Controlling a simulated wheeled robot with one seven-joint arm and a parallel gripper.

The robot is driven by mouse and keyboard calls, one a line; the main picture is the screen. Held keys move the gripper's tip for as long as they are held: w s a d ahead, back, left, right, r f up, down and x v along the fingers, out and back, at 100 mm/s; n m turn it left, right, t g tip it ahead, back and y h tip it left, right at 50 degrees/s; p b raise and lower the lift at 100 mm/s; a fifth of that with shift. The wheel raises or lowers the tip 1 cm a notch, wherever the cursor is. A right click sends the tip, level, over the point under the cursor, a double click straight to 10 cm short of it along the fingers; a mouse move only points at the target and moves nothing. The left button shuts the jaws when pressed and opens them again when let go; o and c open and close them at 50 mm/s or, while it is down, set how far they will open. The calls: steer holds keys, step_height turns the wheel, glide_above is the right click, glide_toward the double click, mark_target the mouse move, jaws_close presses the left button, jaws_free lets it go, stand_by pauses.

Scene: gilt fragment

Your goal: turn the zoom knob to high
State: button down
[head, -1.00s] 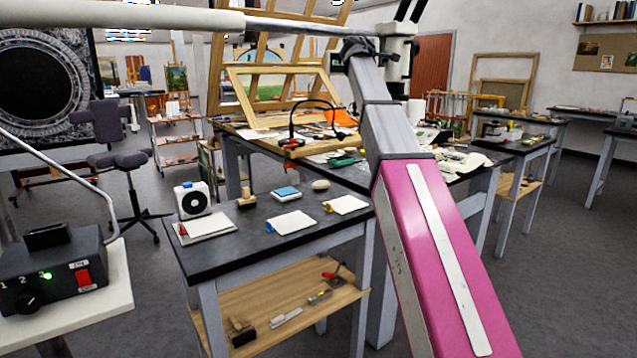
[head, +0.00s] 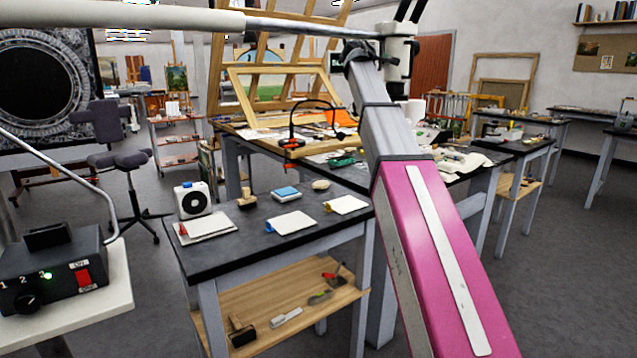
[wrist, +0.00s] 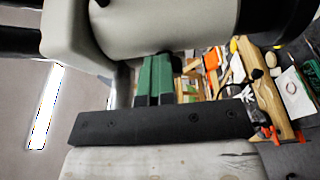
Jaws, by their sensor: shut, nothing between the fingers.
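The microscope (head: 399,52), pale grey with black eyepieces, hangs from a long horizontal boom beyond the end of my arm. Its pale body (wrist: 185,22) fills the top of the wrist view. A small dark round part (wrist: 103,3) shows at that view's top edge; I cannot tell whether it is the zoom knob, and no zoom marking is readable. My gripper (wrist: 155,65) has green fingers, shut and empty, pointing towards the microscope body. Their tips are close below the body in the picture; I cannot tell whether they touch it. In the head view my gripper is small and dark beside the microscope.
The pale boom (head: 120,16) crosses above my arm. A cluttered worktable (head: 350,175) lies below the microscope. A dark-topped bench (head: 225,250) with pads and small tools stands in front. A black control box (head: 50,275) with a green light sits at left. Grey floor is open at right.

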steer(key=shift+w+d+f, duration=0.15)
steer(key=shift+d+f, duration=0.05)
steer(key=shift+f, duration=0.45)
steer(key=shift+s+d, duration=0.1)
steer(key=shift+s, duration=0.3)
steer(key=shift+f, duration=0.1)
steer(key=s+a, duration=0.2)
steer(key=a, duration=0.3)
steer(key=shift+a, duration=0.4)
steer(key=shift+s, duration=0.15)
